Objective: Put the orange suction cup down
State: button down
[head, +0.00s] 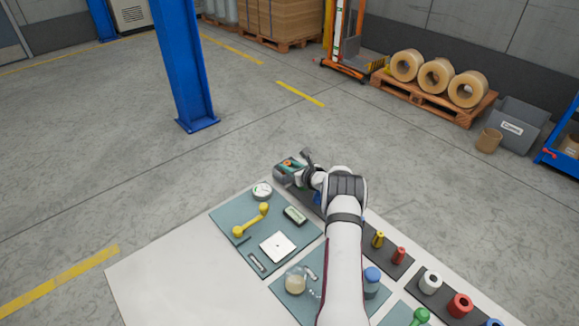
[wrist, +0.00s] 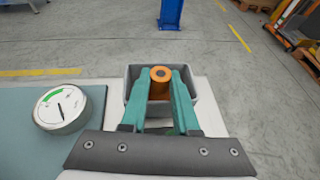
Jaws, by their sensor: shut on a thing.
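The orange suction cup (wrist: 161,74) shows at the top centre of the wrist view, between the green fingers of my gripper (wrist: 160,80). My gripper is shut on it. A small grey bin (wrist: 205,100) surrounds the fingertips in that view; whether the cup touches its floor cannot be told. In the head view the grey bin (head: 281,178) is at the far corner of the table, with my gripper (head: 289,164) over it and a bit of the orange cup (head: 287,163) showing. My wrist hides part of the bin.
A round dial gauge (wrist: 62,108) lies left of the bin on a blue-green mat (head: 228,222). A yellow dumbbell-shaped part (head: 251,220) and a white square plate (head: 278,247) lie there too. Yellow, red and white parts stand on dark strips to the right. The white table front is clear.

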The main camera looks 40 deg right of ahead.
jog(key=c, duration=0.7)
grip_release()
jog(key=shift+f, duration=0.1)
jog(key=shift+o, duration=0.2)
